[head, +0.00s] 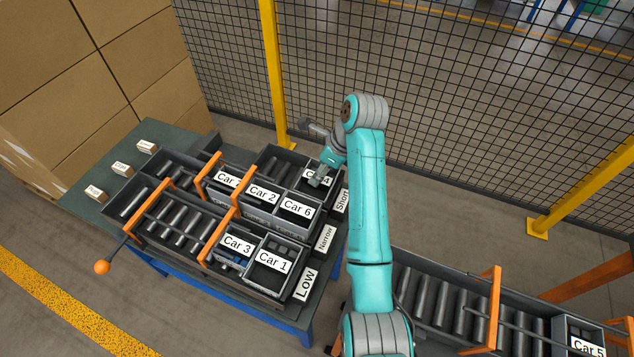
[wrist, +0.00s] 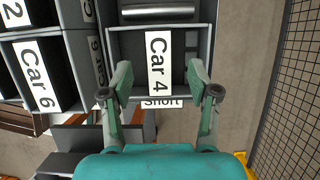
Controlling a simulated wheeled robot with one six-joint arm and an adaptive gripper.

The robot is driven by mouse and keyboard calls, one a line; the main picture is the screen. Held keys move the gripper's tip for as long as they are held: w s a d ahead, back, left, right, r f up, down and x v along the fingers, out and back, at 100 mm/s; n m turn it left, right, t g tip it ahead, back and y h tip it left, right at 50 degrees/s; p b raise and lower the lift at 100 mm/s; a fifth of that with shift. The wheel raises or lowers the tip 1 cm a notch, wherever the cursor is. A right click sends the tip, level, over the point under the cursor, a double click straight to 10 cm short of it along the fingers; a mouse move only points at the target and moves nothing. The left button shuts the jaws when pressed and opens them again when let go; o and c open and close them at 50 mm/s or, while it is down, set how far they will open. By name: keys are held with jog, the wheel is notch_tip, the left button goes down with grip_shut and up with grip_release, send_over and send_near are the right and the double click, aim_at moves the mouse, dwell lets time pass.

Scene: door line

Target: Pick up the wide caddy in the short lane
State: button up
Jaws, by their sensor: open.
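The caddy marked Car 4 (head: 312,174) sits at the end of the lane with the Short sign (head: 342,200), partly hidden by my gripper in the head view. In the wrist view the dark, wide Car 4 caddy (wrist: 183,50) lies straight ahead, with its white label across its middle. My gripper (wrist: 160,80) is open and empty, with one finger on each side of the label, over the caddy's near part. The gripper also shows in the head view (head: 322,176). I cannot tell whether the fingers touch the caddy.
The Narrow lane beside it holds Car 2 (head: 262,193), Car 6 (head: 296,208) and another caddy. The low lane holds Car 3 (head: 236,246) and Car 1 (head: 271,262). Car 5 (head: 588,346) stands on a separate conveyor. A mesh fence (head: 430,90) stands behind.

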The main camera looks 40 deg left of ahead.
jog(key=x, duration=0.4)
jog(key=shift+d+f, duration=0.15)
jog(key=shift+c, duration=0.2)
grip_shut()
